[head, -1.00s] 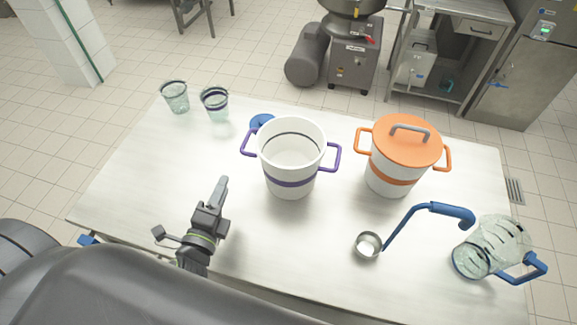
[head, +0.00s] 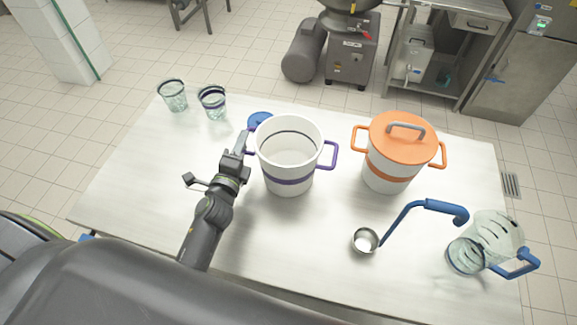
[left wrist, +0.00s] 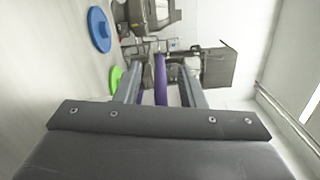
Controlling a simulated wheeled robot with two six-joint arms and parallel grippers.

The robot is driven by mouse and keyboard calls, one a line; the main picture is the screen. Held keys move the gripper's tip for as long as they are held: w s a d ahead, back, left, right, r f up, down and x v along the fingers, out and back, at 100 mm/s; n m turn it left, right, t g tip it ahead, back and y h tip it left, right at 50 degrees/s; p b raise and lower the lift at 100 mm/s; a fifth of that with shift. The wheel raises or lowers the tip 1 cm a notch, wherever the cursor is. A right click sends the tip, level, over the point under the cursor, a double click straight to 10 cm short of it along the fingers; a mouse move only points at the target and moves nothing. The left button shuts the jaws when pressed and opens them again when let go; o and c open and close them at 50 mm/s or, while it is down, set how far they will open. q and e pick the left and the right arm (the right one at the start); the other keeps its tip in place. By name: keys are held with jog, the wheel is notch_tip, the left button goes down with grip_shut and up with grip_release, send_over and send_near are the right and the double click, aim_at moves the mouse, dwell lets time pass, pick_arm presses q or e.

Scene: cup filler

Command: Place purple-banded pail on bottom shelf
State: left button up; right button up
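The white pail with a purple band (head: 288,180) stands upright and uncovered on the steel table (head: 130,180). It has a purple handle on each side. My left gripper (head: 244,146) is at the pail's left handle. In the left wrist view the purple handle (left wrist: 160,82) lies between the two fingers of the left gripper (left wrist: 162,85), with gaps on both sides, so the gripper looks open around it. My right gripper is in neither view. A steel unit (head: 440,55) with a low shelf stands on the floor at the back right; I cannot tell whether it is the task's shelf.
An orange-lidded pot (head: 390,180) stands right of the pail. Two clear cups (head: 173,96) stand at the back left. A blue disc (head: 259,119) lies behind the pail.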

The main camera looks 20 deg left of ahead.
pick_arm(q)
jog(key=shift+w+a, duration=0.1)
jog(key=shift+w, duration=0.7)
jog(key=shift+s, duration=0.1)
jog(key=shift+c, duration=0.3)
grip_shut()
jog(key=shift+r, duration=0.1)
